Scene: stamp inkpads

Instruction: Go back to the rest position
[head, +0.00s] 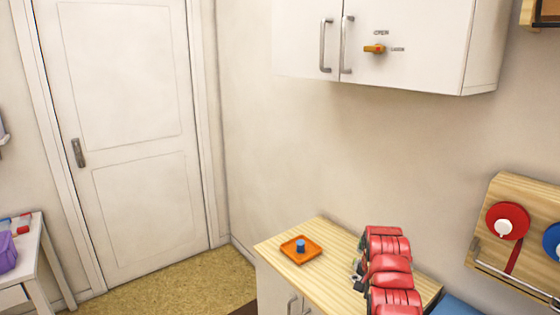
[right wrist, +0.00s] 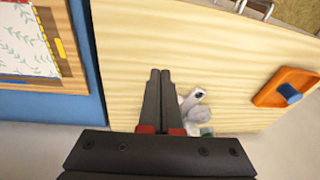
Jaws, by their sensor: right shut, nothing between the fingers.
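My right gripper (right wrist: 160,73) is shut and empty, with its dark fingers together above the light wooden top (right wrist: 215,40) in the right wrist view. In the head view my red arm covers the right part of this wooden top (head: 330,235), and the gripper itself cannot be made out there. An orange square tray (head: 293,255) with a blue knob-like piece (head: 300,245) on it sits on the wooden top, apart from my arm. The tray also shows at the right of the right wrist view (right wrist: 270,93). My left gripper is not in view.
A small white and grey object (right wrist: 196,110) lies close beside the right fingers, partly hidden. A white wall cabinet (head: 420,45) hangs above. A wooden board with red and blue discs (head: 500,195) is at the right. A white door (head: 130,130) stands at the left.

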